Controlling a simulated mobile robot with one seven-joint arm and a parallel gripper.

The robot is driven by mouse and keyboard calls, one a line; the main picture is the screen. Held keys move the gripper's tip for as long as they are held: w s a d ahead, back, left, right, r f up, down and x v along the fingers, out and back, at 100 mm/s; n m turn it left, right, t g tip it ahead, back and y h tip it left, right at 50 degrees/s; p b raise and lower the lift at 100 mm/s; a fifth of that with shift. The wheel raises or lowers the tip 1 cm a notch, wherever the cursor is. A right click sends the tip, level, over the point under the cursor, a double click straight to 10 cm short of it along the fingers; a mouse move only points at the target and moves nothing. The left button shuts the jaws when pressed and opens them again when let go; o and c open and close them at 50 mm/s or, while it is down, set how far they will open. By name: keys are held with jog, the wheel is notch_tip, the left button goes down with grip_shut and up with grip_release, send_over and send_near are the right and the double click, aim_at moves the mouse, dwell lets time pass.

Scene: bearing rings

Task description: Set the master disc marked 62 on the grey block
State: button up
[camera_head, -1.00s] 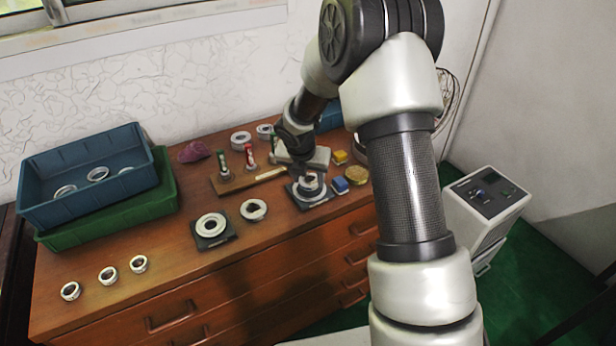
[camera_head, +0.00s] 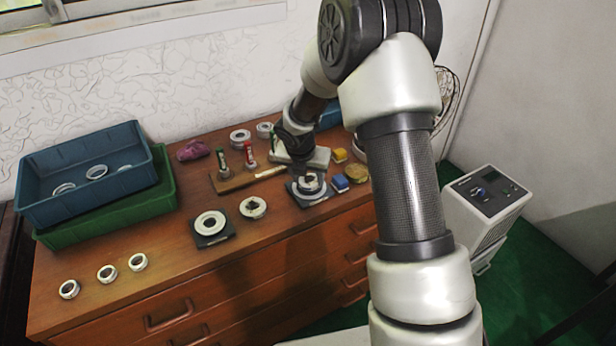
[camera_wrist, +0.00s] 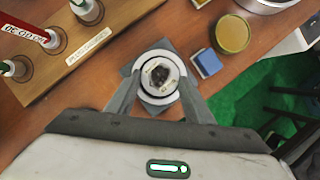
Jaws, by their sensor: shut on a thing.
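My gripper (camera_wrist: 160,78) points down with its two fingers on either side of a small metal disc (camera_wrist: 160,72) with a dark centre. It is shut on this disc. No number on it can be read. Below the disc is a pale ring on a dark square plate (camera_wrist: 139,63); I cannot tell whether the disc touches it. In the head view the same dark plate (camera_head: 303,201) lies at the right of the cabinet top. A light grey block (camera_head: 319,159) lies behind it, partly hidden by my arm.
A wooden stand (camera_head: 230,184) with upright labelled gauges is left of my gripper. A blue block (camera_head: 340,182), a yellow block (camera_head: 339,155) and a round amber tin (camera_head: 354,173) are close on the right. Another ring plate (camera_head: 226,236) and stacked bins (camera_head: 85,165) are farther left.

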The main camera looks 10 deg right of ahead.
jog(key=shift+f+b, duration=0.3)
jog(key=shift+f, duration=0.25)
jog(key=o, duration=1.4)
jog(key=shift+s, duration=0.1)
jog(key=p+v, duration=0.3)
jog(key=v, duration=1.4)
jog(key=shift+r+p, duration=0.25)
jog(key=shift+p, duration=0.15)
